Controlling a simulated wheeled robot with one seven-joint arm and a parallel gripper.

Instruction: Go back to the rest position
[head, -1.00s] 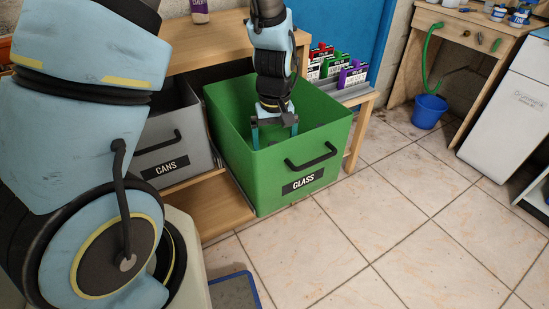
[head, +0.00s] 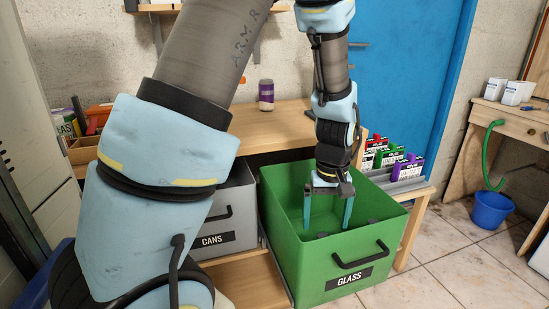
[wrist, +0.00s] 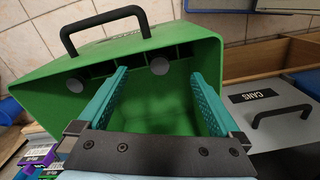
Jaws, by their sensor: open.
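My gripper (head: 327,215) points down into the green GLASS bin (head: 335,277), its two teal fingers spread apart with nothing between them. The bin stands open at the top, with a black handle and a GLASS label on its front. In the wrist view, the open gripper (wrist: 160,73) reaches over the green bin (wrist: 190,50). Two grey round things (wrist: 158,66) show inside the bin beyond the fingers, apart from them. My upper arm covers much of the left side of the head view.
A grey CANS bin (head: 235,206) stands left of the green one. A wooden bench (head: 255,128) behind carries a purple-labelled jar (head: 266,95). Coloured boxes (head: 405,170) sit right of the bin.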

